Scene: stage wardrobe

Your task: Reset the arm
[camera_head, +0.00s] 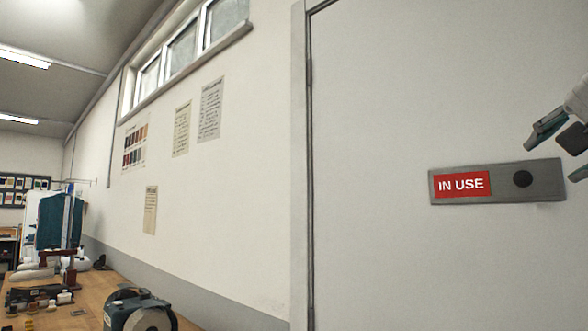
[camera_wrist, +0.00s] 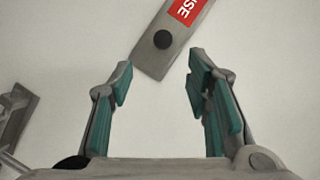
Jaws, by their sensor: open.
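My gripper (camera_head: 558,150) shows at the right edge of the head view, in front of the white door, with its green-padded fingers spread. In the wrist view my gripper (camera_wrist: 158,85) is open, with nothing between its fingers. A grey latch plate (camera_head: 540,170) with a red "IN USE" sign (camera_head: 461,184) and a black round knob (camera_head: 522,179) is on the door. In the wrist view the plate (camera_wrist: 150,62) and its knob (camera_wrist: 163,40) lie beyond the fingertips, apart from them as far as I can tell. Most of my arm is outside the head view.
The white door (camera_head: 390,260) fills the right of the head view. At lower left a wooden workbench (camera_head: 100,285) carries a grinder-like machine (camera_head: 140,312), a red-brown clamp-like tool and small items. Papers hang on the wall (camera_head: 240,210) below high windows. A grey handle-like part (camera_wrist: 14,125) shows at left in the wrist view.

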